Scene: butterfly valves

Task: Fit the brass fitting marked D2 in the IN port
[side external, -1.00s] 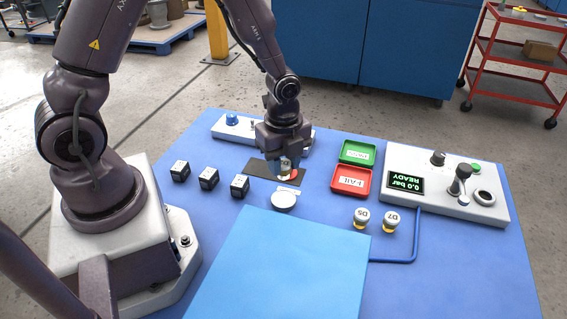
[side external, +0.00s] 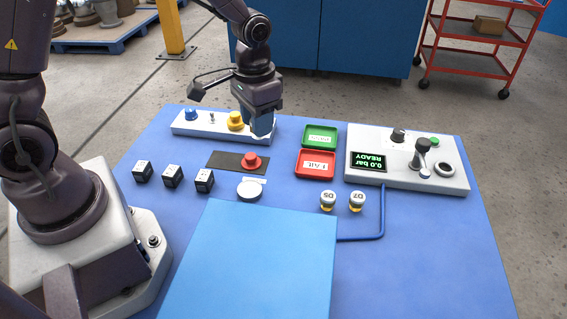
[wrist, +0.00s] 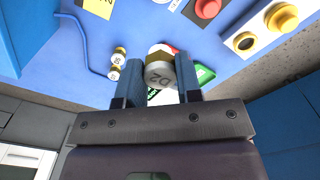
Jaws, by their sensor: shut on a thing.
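My gripper (wrist: 160,88) is shut on the brass fitting D2 (wrist: 158,74), which has a pale cap marked D2 and a brass part beyond it. In the side view my gripper (side external: 262,128) is near the right end of the back white box, and its fingers hide the fitting. A red round part (side external: 250,161) sits on a dark mat (side external: 222,158). A grey panel (side external: 465,184) reads 0.0 bar READY and has a lever and a round dark opening (side external: 445,170). I cannot read an IN mark anywhere.
Fittings D5 (side external: 328,199) and D7 (side external: 357,200) stand beside a blue bent rail (side external: 382,215). Green (side external: 320,136) and red (side external: 316,164) trays, several black cubes (side external: 173,176), a white disc (side external: 250,190) and the back white box (side external: 180,127) stand on the blue table. The right front is clear.

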